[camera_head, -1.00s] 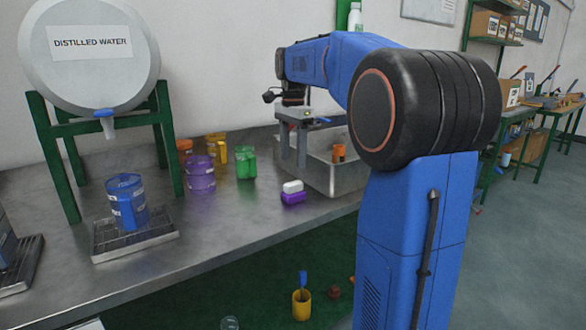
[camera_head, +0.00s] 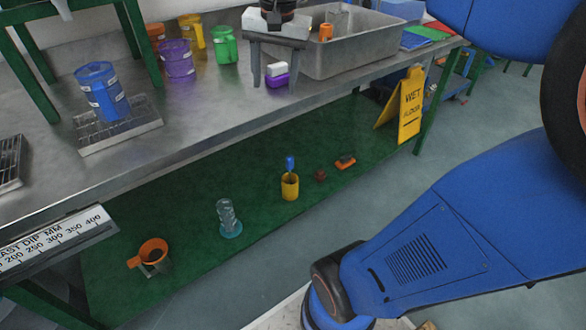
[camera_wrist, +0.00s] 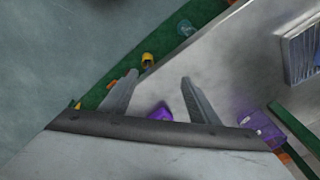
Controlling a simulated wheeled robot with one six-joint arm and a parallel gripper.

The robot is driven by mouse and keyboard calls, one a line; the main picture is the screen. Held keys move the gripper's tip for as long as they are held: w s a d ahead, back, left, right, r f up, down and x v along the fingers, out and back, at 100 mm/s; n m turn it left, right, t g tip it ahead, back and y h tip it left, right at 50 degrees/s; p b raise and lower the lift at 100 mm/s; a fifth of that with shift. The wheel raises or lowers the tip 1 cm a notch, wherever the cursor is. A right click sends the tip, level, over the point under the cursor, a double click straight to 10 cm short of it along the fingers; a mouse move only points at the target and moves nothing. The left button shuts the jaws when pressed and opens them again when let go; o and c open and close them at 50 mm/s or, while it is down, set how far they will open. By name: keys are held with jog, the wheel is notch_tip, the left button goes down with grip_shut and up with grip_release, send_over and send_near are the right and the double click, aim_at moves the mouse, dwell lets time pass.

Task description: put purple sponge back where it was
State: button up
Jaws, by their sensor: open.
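The purple sponge (camera_head: 275,81) lies near the front edge of the metal bench, with a white block-shaped part (camera_head: 277,69) on top. My gripper (camera_head: 276,76) is open, its fingers pointing down, and in the head view the sponge shows between the two fingers. In the wrist view the sponge's purple surface (camera_wrist: 160,112) shows between my open gripper's fingers (camera_wrist: 159,79), partly hidden by the palm. I see no contact; the exact gap between fingertips and sponge is unclear.
A metal sink (camera_head: 355,52) stands right behind the gripper. Purple (camera_head: 177,60), green (camera_head: 225,46) and blue (camera_head: 101,92) jugs stand to the left. A lower green shelf (camera_head: 190,215) holds several items. A yellow wet-floor sign (camera_head: 405,103) stands at the right.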

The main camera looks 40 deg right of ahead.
jog(key=s+a+f+n+t, duration=0.1)
jog(key=s+a+f+n, duration=0.1)
jog(key=s+f+n, duration=0.2)
jog(key=s+a+f+n+t, duration=0.1)
jog(key=s+a+f+n, duration=0.2)
jog(key=s+f, duration=0.7)
jog(key=shift+s+a+f+n+t, duration=0.25)
jog(key=shift+s+n, duration=0.45)
jog(key=shift+n, duration=0.4)
